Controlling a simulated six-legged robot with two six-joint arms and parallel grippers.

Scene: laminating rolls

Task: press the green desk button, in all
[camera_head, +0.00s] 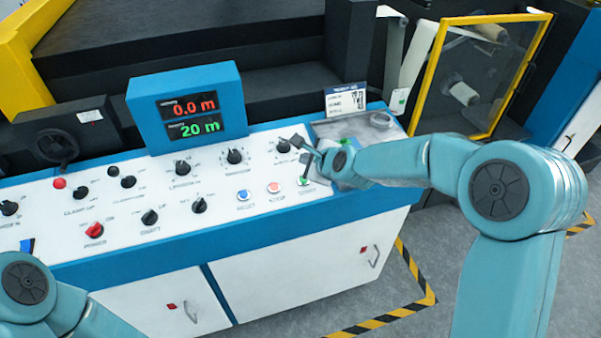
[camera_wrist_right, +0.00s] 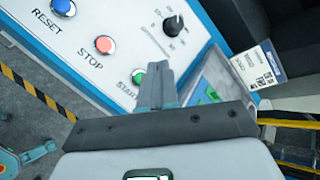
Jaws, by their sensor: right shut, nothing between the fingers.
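The green button (camera_head: 304,181) sits on the white console panel, at the right end of a row with a blue and a red button. In the right wrist view the green button (camera_wrist_right: 138,77) shows beside the START label, partly hidden behind my fingers. My right gripper (camera_head: 308,158) is over the panel just above the green button; its fingers (camera_wrist_right: 158,75) are shut and empty. I cannot tell whether they touch the button.
The red STOP button (camera_wrist_right: 104,44) and blue RESET button (camera_wrist_right: 63,7) lie beside the green one. Several black knobs and a display box (camera_head: 187,105) stand on the panel. A grey tray (camera_head: 377,133) is at the panel's right end. A yellow-framed door (camera_head: 435,62) stands behind.

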